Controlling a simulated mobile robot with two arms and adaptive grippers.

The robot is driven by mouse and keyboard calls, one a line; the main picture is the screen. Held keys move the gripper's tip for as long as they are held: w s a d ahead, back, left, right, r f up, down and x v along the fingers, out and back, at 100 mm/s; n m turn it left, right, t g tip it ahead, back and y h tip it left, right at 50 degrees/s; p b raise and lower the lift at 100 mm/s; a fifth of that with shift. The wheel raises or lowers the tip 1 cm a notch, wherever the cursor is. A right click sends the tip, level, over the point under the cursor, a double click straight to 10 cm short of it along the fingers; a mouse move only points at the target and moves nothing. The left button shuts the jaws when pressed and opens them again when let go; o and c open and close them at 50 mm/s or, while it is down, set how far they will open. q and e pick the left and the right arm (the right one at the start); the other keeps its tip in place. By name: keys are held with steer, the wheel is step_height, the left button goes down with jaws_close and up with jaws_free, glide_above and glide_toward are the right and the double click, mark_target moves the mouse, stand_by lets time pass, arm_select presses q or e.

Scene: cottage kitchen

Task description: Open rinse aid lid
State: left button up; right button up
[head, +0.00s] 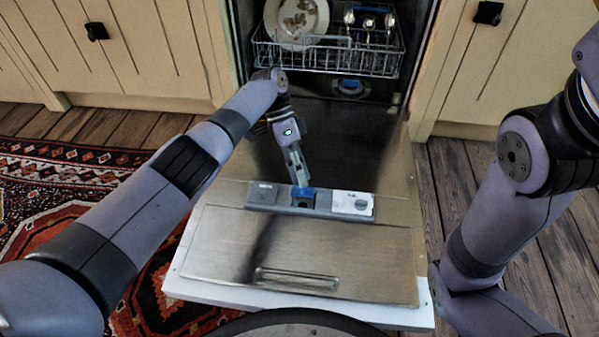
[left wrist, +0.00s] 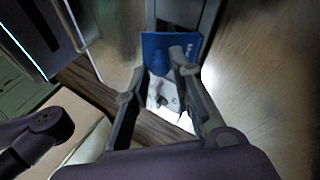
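The dispenser (head: 265,195) is a grey strip set in the inner face of the lowered dishwasher door. A small blue lid (head: 304,191) sits at its middle, beside a dark recess; it seems raised, though its exact angle is hard to tell. The blue part also shows in the left wrist view (left wrist: 160,58). A white section with a round dial (head: 352,203) is at the dispenser's right. My left gripper (head: 300,180) is right at the blue lid, its fingers apart with the blue showing between and beyond them. I cannot tell whether they touch it. My right gripper is out of view.
The dishwasher door (head: 330,248) lies open and flat. Above it, the lower rack (head: 335,55) holds a plate (head: 296,20) and cutlery. Cream cabinets stand on both sides. A red patterned rug (head: 60,190) lies on the wooden floor at left.

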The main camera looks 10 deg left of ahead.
arm_select(q)
steer(key=shift+o, duration=1.4)
step_height(320, 180, up, 10)
steer(key=shift+f, duration=0.1)
